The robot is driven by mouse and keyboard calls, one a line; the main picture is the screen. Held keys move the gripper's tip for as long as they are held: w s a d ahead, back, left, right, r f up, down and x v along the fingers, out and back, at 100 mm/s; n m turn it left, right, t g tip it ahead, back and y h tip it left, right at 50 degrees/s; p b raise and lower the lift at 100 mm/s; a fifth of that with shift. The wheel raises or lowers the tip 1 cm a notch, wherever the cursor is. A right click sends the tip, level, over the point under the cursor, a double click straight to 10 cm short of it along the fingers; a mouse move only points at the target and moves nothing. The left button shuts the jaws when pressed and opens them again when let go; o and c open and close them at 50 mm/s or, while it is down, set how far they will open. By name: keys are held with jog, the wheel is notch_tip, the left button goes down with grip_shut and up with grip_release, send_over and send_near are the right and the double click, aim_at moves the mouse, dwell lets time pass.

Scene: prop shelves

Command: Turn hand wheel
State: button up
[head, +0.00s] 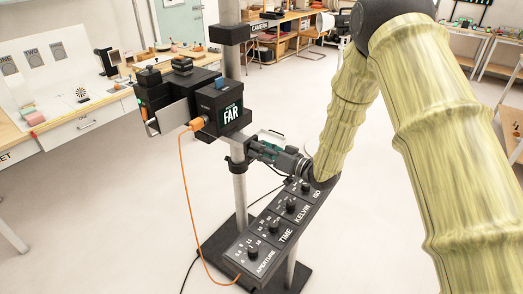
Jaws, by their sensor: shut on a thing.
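My gripper (256,146) reaches in from the right, just below the black box marked FAR (222,106), beside the metal pole (239,190). Its fingers are shut on the hand wheel at the pole. The wheel is mostly hidden by the fingers and too small to make out clearly, so its angle cannot be told.
A slanted black panel (266,252) with several knobs, marked APERTURE, TIME, KELVIN and ISO, lies just below my gripper. An orange cable (187,190) hangs from the box to the panel. White benches stand at the left. Open floor surrounds the stand.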

jog(key=shift+f+n+b, duration=0.15)
jog(key=shift+n+b, duration=0.15)
jog(key=shift+b, duration=0.2)
jog(key=shift+n+b, duration=0.5)
jog(key=shift+b, duration=0.25)
jog(key=n+b, duration=0.3)
jog(key=b, duration=0.1)
jog(key=shift+f+n, duration=0.15)
jog(key=shift+n, duration=0.15)
jog(key=n+b, duration=0.4)
jog(key=shift+w+b, duration=0.1)
jog(key=shift+b, duration=0.25)
jog(key=shift+r+n+b, duration=0.25)
jog(key=shift+n+b, duration=0.9)
jog(key=shift+n, duration=0.05)
jog(key=shift+d+r, duration=0.1)
jog(key=o, duration=1)
